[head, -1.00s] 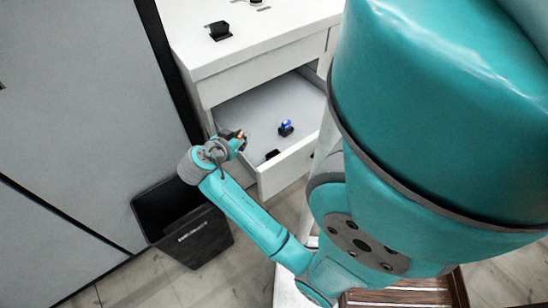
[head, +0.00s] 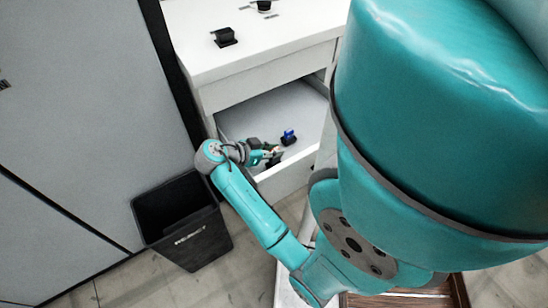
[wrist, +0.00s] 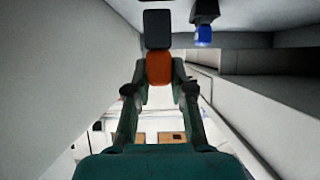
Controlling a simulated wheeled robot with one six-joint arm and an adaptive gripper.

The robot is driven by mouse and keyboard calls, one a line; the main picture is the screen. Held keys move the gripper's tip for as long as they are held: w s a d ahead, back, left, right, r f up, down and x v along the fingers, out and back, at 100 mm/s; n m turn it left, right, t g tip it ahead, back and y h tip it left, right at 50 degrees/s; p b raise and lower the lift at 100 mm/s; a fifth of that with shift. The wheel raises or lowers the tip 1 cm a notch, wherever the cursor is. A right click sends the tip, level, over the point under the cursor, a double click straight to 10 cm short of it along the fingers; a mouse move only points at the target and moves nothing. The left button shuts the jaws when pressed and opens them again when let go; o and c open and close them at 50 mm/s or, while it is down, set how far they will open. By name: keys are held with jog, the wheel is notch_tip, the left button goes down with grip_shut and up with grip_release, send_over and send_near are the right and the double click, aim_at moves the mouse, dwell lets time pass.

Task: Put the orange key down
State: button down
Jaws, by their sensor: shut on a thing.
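My gripper (head: 272,152) is inside the open drawer (head: 300,105), low near its front wall. In the wrist view my gripper (wrist: 160,85) is shut on the orange key (wrist: 160,68), which sits between the two fingers. A black block (wrist: 158,30) lies right against the key's far end in that view; I cannot tell whether the key is seated in it. In the head view the key is mostly hidden by the fingers, with a dark block (head: 275,160) just beside them. A blue key (head: 289,134) stands in its own black holder close by, and also shows in the wrist view (wrist: 203,36).
The white cabinet top (head: 270,45) carries two black holders, one at the left (head: 224,37) and one at the back (head: 263,5). A black bin (head: 185,220) stands on the floor left of the drawer. The drawer's back part is clear.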

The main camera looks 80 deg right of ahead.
jog(key=shift+f, duration=1.9)
jog(key=c, duration=1)
grip_release()
jog(key=shift+f, duration=0.1)
